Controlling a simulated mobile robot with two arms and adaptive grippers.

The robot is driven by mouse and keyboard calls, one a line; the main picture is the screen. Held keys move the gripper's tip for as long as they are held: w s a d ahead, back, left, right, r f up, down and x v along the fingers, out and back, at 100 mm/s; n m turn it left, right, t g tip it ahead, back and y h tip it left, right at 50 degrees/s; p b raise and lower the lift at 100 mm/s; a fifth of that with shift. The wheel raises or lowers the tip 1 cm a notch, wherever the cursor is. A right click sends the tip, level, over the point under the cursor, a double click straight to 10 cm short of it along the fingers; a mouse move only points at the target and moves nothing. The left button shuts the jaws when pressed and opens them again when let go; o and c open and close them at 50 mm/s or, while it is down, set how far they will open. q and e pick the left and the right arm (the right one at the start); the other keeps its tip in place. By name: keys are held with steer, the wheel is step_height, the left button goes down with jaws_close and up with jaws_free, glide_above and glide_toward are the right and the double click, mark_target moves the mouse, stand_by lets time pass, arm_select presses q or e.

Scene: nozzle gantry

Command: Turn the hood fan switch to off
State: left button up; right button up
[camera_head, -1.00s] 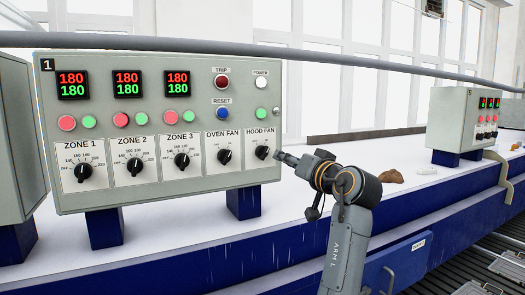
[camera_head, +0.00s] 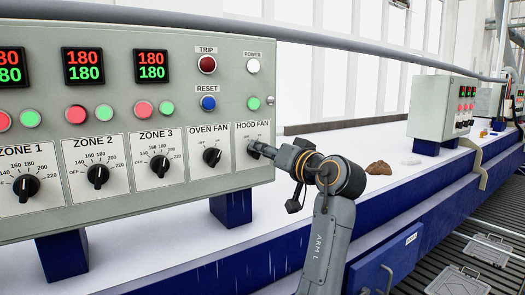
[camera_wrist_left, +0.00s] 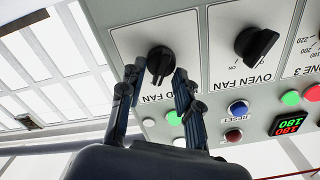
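The black hood fan switch (camera_wrist_left: 160,61) is a rotary knob on a white plate (camera_head: 253,127) at the right end of the grey control panel (camera_head: 150,210). In the head view my left gripper (camera_head: 256,148) is at this knob and largely hides it, so its pointer cannot be read there. In the left wrist view, upside down, the two fingers (camera_wrist_left: 156,78) are apart, one on each side of the knob. A small gap shows on one side; contact on the other cannot be told. My right gripper is not in view.
The oven fan knob (camera_head: 212,156) is just left of the hood fan plate. Above are the blue reset button (camera_head: 208,103), red trip button (camera_head: 207,64) and a green button (camera_head: 254,104). A brown lump (camera_head: 379,168) lies on the white surface to the right.

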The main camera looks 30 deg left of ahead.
arm_select(q)
jaws_close()
steer(key=shift+f, duration=0.1)
steer(key=shift+s+a+n+b, duration=0.1)
steer(key=shift+s+n+b, duration=0.05)
steer(key=shift+n+b, duration=2.6)
steer(key=shift+s+n+b, duration=0.1)
steer(key=shift+n+b, duration=2.2)
steer(key=shift+n, duration=0.85)
